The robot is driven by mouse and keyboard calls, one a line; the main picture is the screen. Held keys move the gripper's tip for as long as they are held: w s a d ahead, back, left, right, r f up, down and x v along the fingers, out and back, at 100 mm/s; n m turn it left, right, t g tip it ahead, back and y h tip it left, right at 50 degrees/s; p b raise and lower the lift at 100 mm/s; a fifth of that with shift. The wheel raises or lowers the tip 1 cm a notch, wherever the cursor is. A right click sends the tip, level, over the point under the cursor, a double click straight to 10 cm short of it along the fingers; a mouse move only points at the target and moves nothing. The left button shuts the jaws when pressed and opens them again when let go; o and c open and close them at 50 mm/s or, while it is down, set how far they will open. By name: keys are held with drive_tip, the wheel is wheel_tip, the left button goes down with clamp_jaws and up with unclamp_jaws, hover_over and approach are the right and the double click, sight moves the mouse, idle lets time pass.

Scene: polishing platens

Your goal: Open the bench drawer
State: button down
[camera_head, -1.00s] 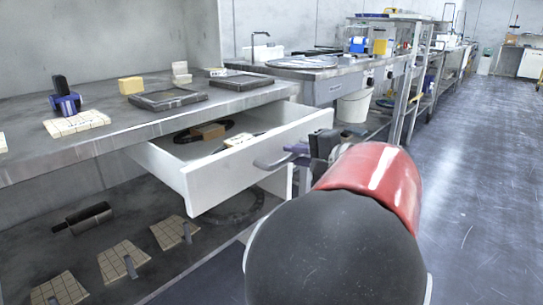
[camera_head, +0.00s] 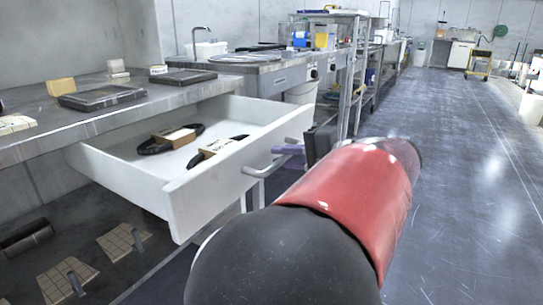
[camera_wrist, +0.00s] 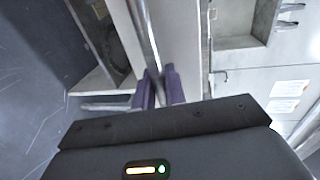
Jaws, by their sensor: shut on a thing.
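The white bench drawer (camera_head: 225,186) stands pulled out from under the grey bench in the head view. Inside lie black looped items and brown blocks with pale labels (camera_head: 174,137). A grey bar handle (camera_head: 262,168) runs along its front. My gripper (camera_head: 290,152) is at the handle, with its purple fingers shut on it. In the wrist view the fingers (camera_wrist: 160,88) close around the metal bar handle (camera_wrist: 146,35), beside the pale drawer front (camera_wrist: 180,40). My red and black arm hides part of the floor and the drawer's near right side.
The bench top (camera_head: 130,115) carries dark flat plates (camera_head: 102,97) and a yellow block (camera_head: 61,87). Tiled pieces (camera_head: 124,241) and a dark cylinder (camera_head: 26,236) lie below. Open floor (camera_head: 440,160) extends to the right. A sink bench and shelving stand behind.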

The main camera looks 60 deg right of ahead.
drive_tip(key=c, duration=1.5)
unclamp_jaws()
drive_tip(key=shift+c, duration=0.2)
drive_tip(key=v, duration=0.7)
drive_tip(key=shift+s, duration=0.4)
drive_tip(key=shift+w+d+r, duration=0.1)
drive_tip(key=shift+r, duration=0.05)
